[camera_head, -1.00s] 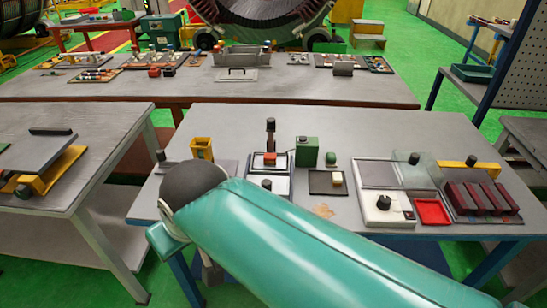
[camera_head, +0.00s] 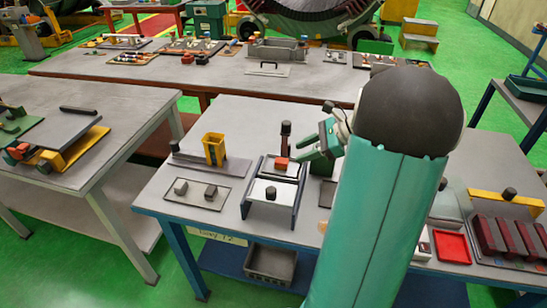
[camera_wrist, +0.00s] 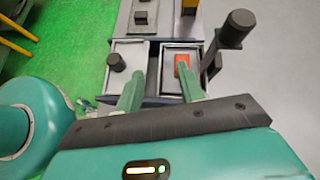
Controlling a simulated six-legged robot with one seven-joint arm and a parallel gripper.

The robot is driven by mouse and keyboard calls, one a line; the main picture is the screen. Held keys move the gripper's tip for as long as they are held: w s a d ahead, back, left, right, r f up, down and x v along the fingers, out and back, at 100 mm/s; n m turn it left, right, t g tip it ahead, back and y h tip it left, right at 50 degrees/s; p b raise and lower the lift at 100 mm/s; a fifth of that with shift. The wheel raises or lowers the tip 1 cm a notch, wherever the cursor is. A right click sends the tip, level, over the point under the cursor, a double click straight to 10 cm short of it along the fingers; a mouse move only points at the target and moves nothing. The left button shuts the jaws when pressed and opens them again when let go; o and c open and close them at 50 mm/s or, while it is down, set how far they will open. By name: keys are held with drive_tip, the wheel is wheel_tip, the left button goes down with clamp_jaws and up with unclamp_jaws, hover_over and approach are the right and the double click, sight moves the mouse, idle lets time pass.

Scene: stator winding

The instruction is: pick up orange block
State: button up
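The orange block (camera_head: 281,163) sits on a light plate in a small dark fixture (camera_head: 249,206) on the near table, beside a dark upright post (camera_head: 285,138). My gripper (camera_head: 304,151) is just to the right of the block in the head view, above the table. In the wrist view the block (camera_wrist: 183,68) lies beyond the right finger, which partly covers it. There my gripper (camera_wrist: 160,82) is open, with its two green fingers apart and nothing seen between them. I cannot tell its exact height over the block.
A red tray (camera_head: 451,246) and dark red blocks (camera_head: 505,236) stand at the right. My arm hides the table's middle right.

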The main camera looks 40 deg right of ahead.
sight(283, 160)
drive_tip(key=s+d+f+m+t, duration=0.1)
drive_tip(key=d+f+m+t, duration=0.15)
drive_tip(key=d, duration=0.25)
drive_tip(key=shift+g, duration=0.35)
drive_tip(key=x, duration=0.7)
drive_tip(key=shift+w+r, duration=0.15)
drive_tip(key=shift+x, duration=2.8)
drive_tip(key=c, duration=0.8)
